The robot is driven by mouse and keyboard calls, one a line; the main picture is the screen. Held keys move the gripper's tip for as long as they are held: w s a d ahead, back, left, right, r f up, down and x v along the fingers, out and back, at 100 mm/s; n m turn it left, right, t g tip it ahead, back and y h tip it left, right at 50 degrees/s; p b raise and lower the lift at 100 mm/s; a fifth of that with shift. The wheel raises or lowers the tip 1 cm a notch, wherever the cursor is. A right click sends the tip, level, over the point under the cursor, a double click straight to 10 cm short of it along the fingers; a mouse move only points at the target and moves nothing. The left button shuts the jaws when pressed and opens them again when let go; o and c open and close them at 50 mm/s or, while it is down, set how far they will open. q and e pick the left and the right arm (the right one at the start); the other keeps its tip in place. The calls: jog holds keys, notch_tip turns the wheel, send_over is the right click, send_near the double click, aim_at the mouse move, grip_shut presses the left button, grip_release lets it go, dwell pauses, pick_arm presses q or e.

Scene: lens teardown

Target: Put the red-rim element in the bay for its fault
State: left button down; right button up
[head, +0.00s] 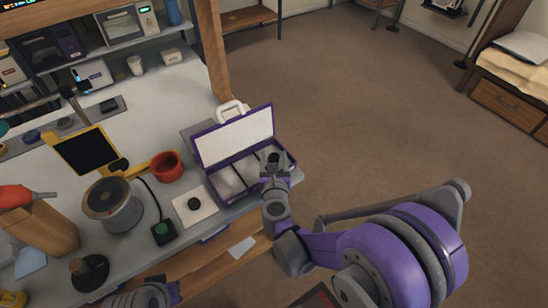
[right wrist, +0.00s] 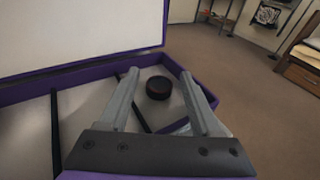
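The open purple case (head: 213,187) stands at the right end of the bench, its white-lined lid raised and its tray split by dividers. My right gripper (head: 274,158) is over the case's right part. In the right wrist view, my right gripper (right wrist: 160,75) is open. A small dark round element (right wrist: 158,88) shows between its fingers, with gaps on both sides, over or in the right-hand bay. No red rim can be made out on it, and whether it rests on the floor is unclear.
Left of the case are a white pad (head: 183,212) with a dark disc, a red cup (head: 166,166), a grey round device (head: 113,205), a green button box (head: 162,232) and a yellow-framed dark panel (head: 86,150). Open floor lies right of the bench.

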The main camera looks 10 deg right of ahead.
jog(key=shift+r+p, duration=0.4)
jog(key=shift+r, duration=0.1)
jog(key=v, duration=1.2)
jog(key=s+a+r+n+y, duration=0.1)
jog(key=a+r+n+y, duration=0.2)
jog(key=n, duration=0.8)
jog(key=s+a+r+n+y, duration=0.15)
jog(key=n+y, duration=0.35)
jog(key=n, duration=0.5)
jog(key=s+d+f+n+g+h, duration=0.2)
jog(key=s+d+f+n+g, duration=0.2)
jog(key=s+n, duration=0.3)
jog(key=s+d+f+n+g+h, duration=0.2)
jog(key=s+d+f+n+g, duration=0.2)
jog(key=n, duration=0.6)
jog(key=s+d+g, duration=0.2)
jog(key=s+d, duration=0.1)
jog(key=s, duration=0.1)
jog(key=shift+f+h+p, duration=0.2)
jog(key=shift+h+p, duration=0.15)
jog(key=shift+h, duration=0.05)
jog(key=shift+s+d, duration=0.1)
jog(key=shift+c, duration=0.2)
